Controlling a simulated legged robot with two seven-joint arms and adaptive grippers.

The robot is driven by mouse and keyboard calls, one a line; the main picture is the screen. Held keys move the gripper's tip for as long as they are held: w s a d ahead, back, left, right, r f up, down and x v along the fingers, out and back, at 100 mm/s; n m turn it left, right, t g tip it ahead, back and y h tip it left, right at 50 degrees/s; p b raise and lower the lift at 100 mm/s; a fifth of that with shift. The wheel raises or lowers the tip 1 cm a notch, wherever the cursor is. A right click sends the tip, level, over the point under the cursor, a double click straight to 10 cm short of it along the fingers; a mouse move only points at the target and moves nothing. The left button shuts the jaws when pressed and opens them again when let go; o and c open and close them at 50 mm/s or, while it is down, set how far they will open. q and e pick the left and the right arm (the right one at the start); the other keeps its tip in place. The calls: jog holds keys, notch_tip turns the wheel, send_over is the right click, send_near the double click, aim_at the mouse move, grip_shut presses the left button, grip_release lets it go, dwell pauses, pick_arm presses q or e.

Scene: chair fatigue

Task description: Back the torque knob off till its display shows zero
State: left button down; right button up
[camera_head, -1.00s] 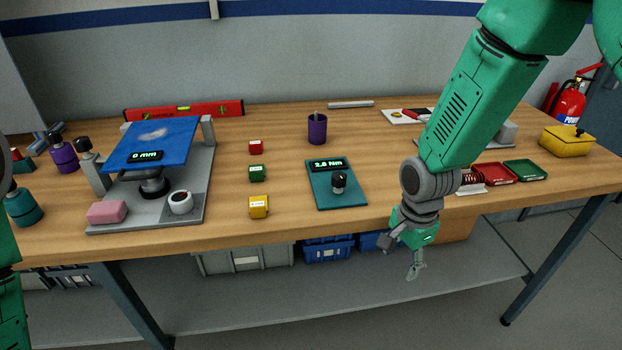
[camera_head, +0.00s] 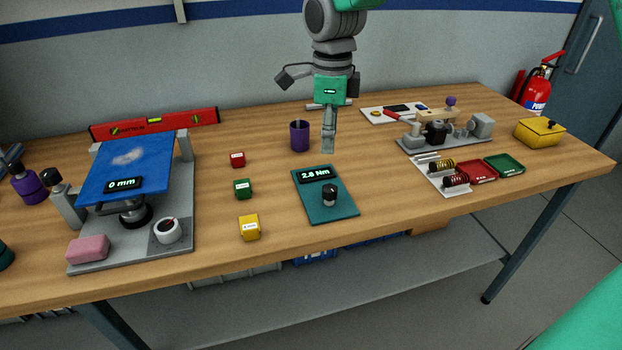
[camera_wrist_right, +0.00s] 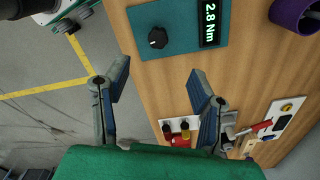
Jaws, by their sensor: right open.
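The torque knob (camera_head: 329,195) is a small black-topped knob on a teal plate (camera_head: 345,212) on the table. Its black display (camera_head: 318,174) reads 2.8 Nm in green digits. My right gripper (camera_head: 328,145) hangs above the table behind the plate, apart from the knob. In the right wrist view the right gripper (camera_wrist_right: 160,72) is open and empty, its two fingers spread. There the knob (camera_wrist_right: 158,38) and display (camera_wrist_right: 209,22) lie beyond the fingertips, toward the upper edge. My left gripper is not in view.
A purple cup (camera_head: 299,136) stands behind the plate. Red (camera_head: 237,159), green (camera_head: 243,188) and yellow (camera_head: 249,227) blocks stand left of it. A blue-topped rig (camera_head: 140,160) is farther left. A spring tray (camera_head: 445,180) lies to the right. Bare table surrounds the plate.

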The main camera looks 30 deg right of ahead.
aim_at(329, 187)
jog(key=f, duration=1.3)
jog(key=shift+s+d+f+b, duration=0.2)
jog(key=shift+f+b, duration=0.1)
jog(key=shift+f, duration=0.1)
jog(key=c, duration=1.1)
